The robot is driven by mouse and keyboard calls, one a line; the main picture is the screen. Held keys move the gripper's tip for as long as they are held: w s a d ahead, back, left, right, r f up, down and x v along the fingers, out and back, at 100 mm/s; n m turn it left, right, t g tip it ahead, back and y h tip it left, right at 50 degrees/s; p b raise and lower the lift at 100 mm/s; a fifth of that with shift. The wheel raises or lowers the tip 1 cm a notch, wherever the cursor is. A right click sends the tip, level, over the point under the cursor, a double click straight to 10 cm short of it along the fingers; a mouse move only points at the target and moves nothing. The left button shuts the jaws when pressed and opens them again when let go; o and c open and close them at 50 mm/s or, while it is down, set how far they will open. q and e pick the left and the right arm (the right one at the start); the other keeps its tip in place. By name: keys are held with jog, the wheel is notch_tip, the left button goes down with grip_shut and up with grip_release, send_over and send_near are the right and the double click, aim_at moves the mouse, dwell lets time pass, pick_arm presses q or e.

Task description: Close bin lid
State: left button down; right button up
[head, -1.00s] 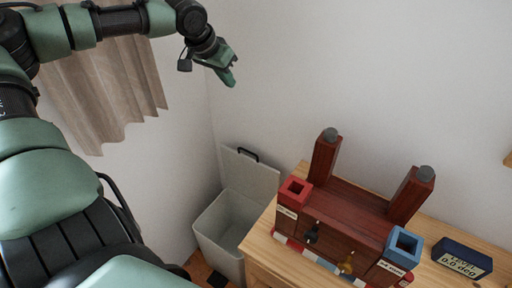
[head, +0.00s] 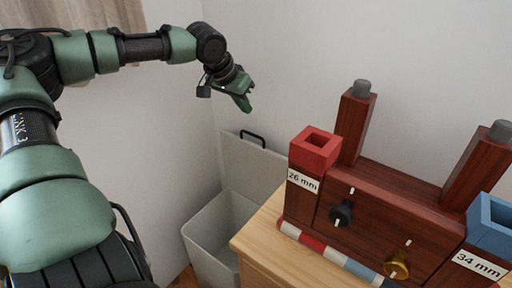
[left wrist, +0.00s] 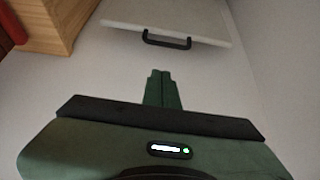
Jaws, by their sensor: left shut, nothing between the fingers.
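The bin (head: 202,241) is a light grey box on the floor in the corner, left of the wooden table. Its lid (head: 252,168) stands upright and open at the back, with a black handle (head: 253,136) on its top edge. The lid (left wrist: 190,15) and its handle (left wrist: 167,40) also show at the top of the left wrist view. My left gripper (head: 246,103) is shut and empty, above the lid and apart from it. In the left wrist view the fingers (left wrist: 161,80) are together, pointing toward the handle. My right gripper is not in view.
A wooden table (head: 258,233) stands right of the bin. It bears a dark red wooden block fixture (head: 392,205) with two posts, a red socket (head: 315,148) and a blue socket (head: 492,226). White walls (head: 285,60) close in behind the bin.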

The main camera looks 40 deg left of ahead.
pick_arm(q)
jog(key=b+x, duration=0.1)
jog(key=x, duration=0.2)
jog(key=b+x, duration=0.1)
jog(key=x, duration=0.3)
jog(key=s+b+x, duration=0.1)
jog(key=x, duration=0.2)
jog(key=shift+w+f, duration=0.1)
jog(key=shift+f, duration=0.35)
jog(key=shift+w+f, duration=0.4)
jog(key=shift+f, duration=0.05)
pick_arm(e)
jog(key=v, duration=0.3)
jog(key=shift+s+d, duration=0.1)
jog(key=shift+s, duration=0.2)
pick_arm(q)
jog(key=shift+s+a+r, duration=0.1)
jog(key=shift+s+a, duration=0.05)
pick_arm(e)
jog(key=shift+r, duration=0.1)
